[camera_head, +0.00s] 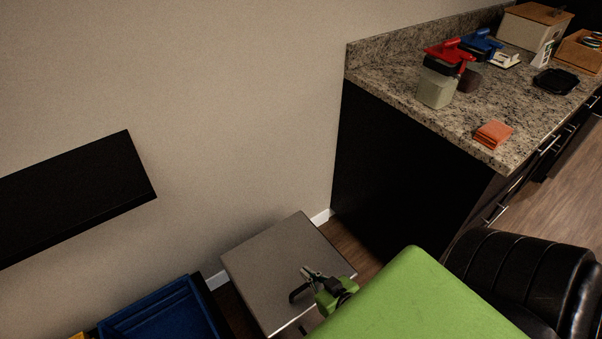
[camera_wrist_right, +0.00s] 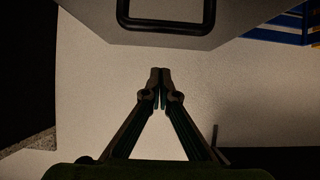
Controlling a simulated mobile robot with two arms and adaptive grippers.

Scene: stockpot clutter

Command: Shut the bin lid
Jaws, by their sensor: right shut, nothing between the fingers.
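The bin (camera_head: 265,262) shows in the head view as a grey box shape by the wall, with a flat grey lid panel on top. A dark handle-like bar (camera_head: 298,292) is at its near right side. I cannot tell the lid's exact angle. My right gripper (camera_head: 308,271), with green parts, is over the panel's near right part in the head view. Its fingers are together and empty in the wrist view (camera_wrist_right: 160,75). There, a grey panel with a black rectangular frame (camera_wrist_right: 166,24) lies beyond the fingertips, apart from them. My left gripper is out of view.
A blue container (camera_head: 160,315) stands left of the bin. A dark shelf (camera_head: 75,195) is on the wall. A granite counter (camera_head: 400,88) with several items stands to the right, and a black chair (camera_head: 525,275) is at lower right. Some floor (camera_head: 345,240) shows between bin and counter.

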